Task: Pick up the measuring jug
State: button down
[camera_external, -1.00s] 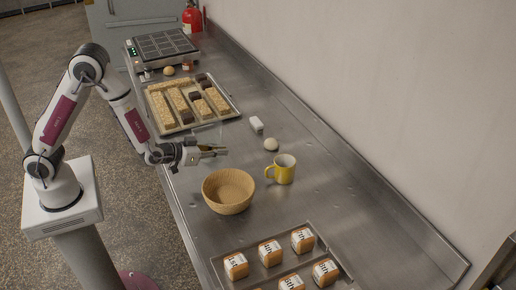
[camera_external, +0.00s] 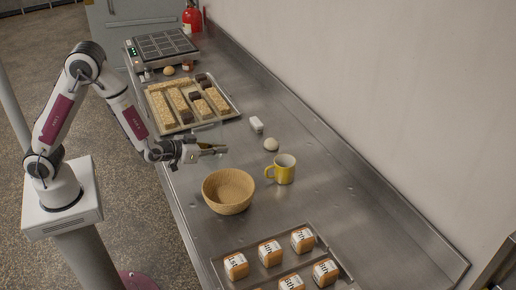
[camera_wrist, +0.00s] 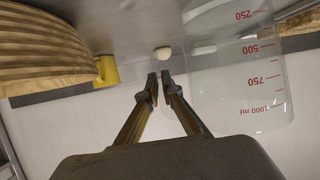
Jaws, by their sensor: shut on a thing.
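The measuring jug is clear, with red volume marks, and fills the right side of the wrist view (camera_wrist: 237,85). My gripper (camera_external: 222,150) is over the left part of the steel counter, beyond the wicker basket. In the wrist view its two fingertips (camera_wrist: 160,88) are close together beside the jug's wall, shut on the jug. The part between the fingertips is hard to make out. I cannot tell whether the jug's base touches the counter.
A tray of bars (camera_external: 236,112) lies behind, a tray of labelled blocks (camera_external: 254,250) in front. The counter's right side is clear.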

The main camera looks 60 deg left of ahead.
jog(key=shift+r, duration=4.65)
